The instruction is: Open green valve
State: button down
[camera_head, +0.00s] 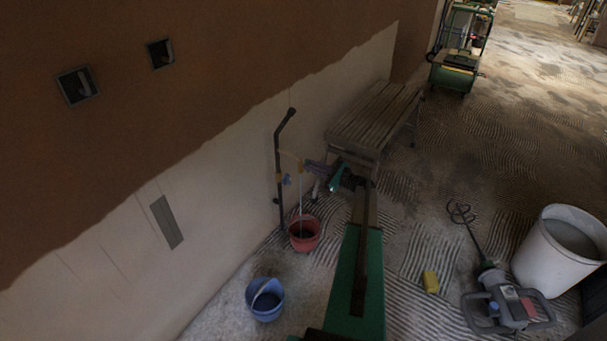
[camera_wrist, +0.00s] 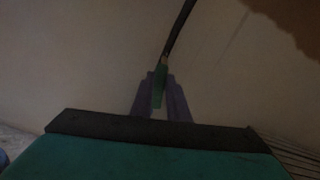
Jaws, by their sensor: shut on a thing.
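A dark pipe (camera_head: 278,160) stands against the wall, with a bend at its top. A small blue valve handle (camera_head: 287,180) sits on it. My gripper (camera_head: 308,164) is at the pipe, its purple fingers reaching in from the right. In the wrist view, my gripper (camera_wrist: 160,92) is shut on the green valve handle (camera_wrist: 158,99), with one finger on each side. The dark pipe (camera_wrist: 178,32) runs up from behind the handle. In the head view I cannot make out the green handle between the fingers. How far it is turned I cannot tell.
A red bucket (camera_head: 317,234) stands below the pipe. A blue bucket (camera_head: 277,311) is nearer. A wooden bench (camera_head: 378,110) stands behind my arm, close to the wall.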

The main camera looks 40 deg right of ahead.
jog(key=shift+d+m+p, duration=0.25)
jog(key=shift+m+p, duration=0.1)
jog(key=shift+m, duration=0.05)
jog(key=shift+r+p, duration=0.1)
jog(key=shift+p, duration=0.2)
jog(key=m+p, duration=0.2)
jog(key=shift+w+d+p, duration=0.1)
jog(key=shift+d+p, duration=0.25)
jog(key=shift+p, duration=0.05)
jog(key=c, duration=1.8)
grip_release()
jog(key=shift+o, duration=0.2)
